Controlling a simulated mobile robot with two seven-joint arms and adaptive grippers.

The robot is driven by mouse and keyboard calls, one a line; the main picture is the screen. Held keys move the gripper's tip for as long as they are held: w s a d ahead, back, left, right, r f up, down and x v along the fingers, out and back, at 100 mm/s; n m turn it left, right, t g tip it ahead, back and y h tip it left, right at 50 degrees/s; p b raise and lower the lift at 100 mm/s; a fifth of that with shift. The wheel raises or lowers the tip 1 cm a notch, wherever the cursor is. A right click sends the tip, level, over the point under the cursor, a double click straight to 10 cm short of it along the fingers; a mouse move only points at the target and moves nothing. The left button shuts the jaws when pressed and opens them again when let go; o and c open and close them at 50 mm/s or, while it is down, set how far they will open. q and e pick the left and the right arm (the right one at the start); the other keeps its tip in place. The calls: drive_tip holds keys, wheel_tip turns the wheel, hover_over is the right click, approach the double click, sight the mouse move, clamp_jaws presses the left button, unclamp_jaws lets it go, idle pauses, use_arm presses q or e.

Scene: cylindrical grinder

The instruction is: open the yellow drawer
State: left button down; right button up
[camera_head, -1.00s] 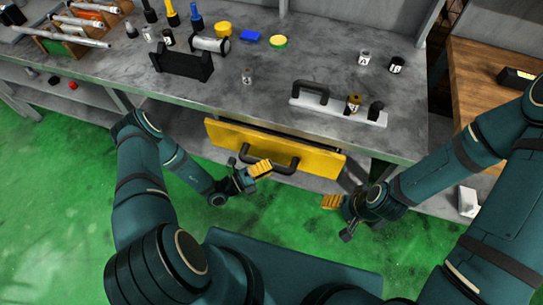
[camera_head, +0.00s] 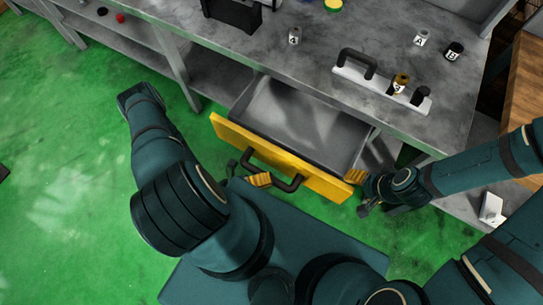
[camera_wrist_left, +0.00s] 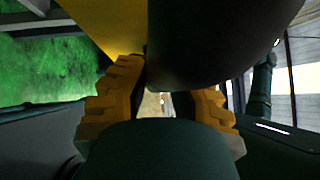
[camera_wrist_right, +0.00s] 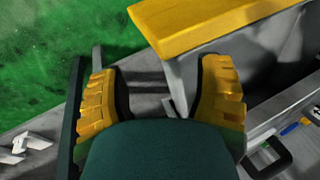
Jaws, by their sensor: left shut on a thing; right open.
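The yellow drawer (camera_head: 318,180) stands pulled out from under the grey workbench, and its empty grey inside shows in the head view. Its dark handle (camera_head: 289,184) is on the yellow front. My left gripper (camera_head: 248,180) is shut on the handle near its left end; in the left wrist view its yellow fingers (camera_wrist_left: 163,103) flank the dark handle bar. My right gripper (camera_head: 360,188) is open and empty by the right end of the drawer front. In the right wrist view its fingers (camera_wrist_right: 158,98) are apart, with the yellow front (camera_wrist_right: 200,22) just beyond them.
A wooden table (camera_head: 520,95) stands at the right. Green floor (camera_head: 70,170) is free at the left.

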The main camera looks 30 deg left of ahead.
use_arm(q)
drive_tip(key=shift+d+r, duration=0.1)
drive_tip(key=c, duration=0.7)
unclamp_jaws()
drive_tip(key=shift+c, duration=0.2)
drive_tip(key=v, duration=1.2)
